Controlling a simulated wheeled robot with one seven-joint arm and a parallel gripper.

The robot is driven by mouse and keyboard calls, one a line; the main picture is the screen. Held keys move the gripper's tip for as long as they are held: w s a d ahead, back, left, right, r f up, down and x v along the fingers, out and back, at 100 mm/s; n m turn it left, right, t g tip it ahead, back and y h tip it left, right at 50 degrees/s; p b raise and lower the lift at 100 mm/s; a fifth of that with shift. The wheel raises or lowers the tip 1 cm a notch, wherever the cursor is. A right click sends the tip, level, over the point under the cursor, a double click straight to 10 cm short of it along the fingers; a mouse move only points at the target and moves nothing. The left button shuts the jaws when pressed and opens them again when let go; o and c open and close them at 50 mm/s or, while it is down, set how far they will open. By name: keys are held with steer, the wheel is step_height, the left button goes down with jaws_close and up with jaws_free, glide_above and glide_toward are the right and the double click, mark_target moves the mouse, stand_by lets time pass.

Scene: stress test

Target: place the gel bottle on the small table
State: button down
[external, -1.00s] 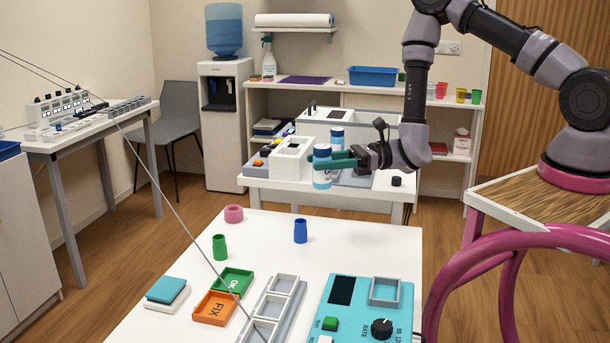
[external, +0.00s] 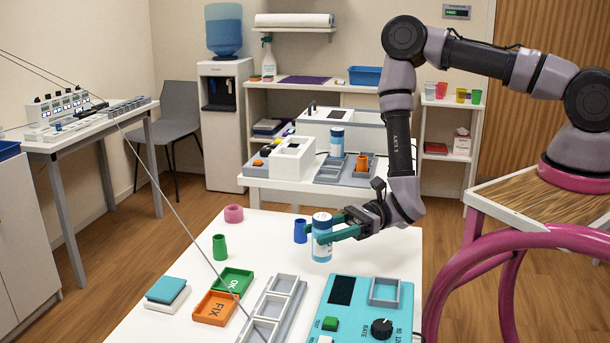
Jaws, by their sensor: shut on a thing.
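A bottle with a blue cap and a white and blue body (external: 321,252) is upright between the green fingers of my gripper (external: 320,233). My gripper is shut on it. The bottle is over the far right part of the white front table (external: 270,222); I cannot tell whether its base touches the top. A similar blue-capped bottle (external: 336,142) stands on the white back table (external: 262,184). The frames do not show which of these tables is the small table.
A blue cylinder (external: 300,231) stands just left of the held bottle. A green cylinder (external: 219,247) and a pink ring (external: 233,213) are further left. The teal control box (external: 345,315), slotted grey tray (external: 283,284) and OK and FIX trays (external: 215,308) lie nearer.

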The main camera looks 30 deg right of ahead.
mark_target(322, 249)
steer(key=shift+f, duration=2.15)
steer(key=shift+c, duration=1.4)
jaws_free()
steer(key=shift+f, duration=0.15)
steer(key=shift+r, duration=0.2)
steer(key=d, duration=1)
steer(key=shift+d, duration=0.3)
steer(key=shift+o, duration=0.5)
steer(key=shift+d, duration=0.75)
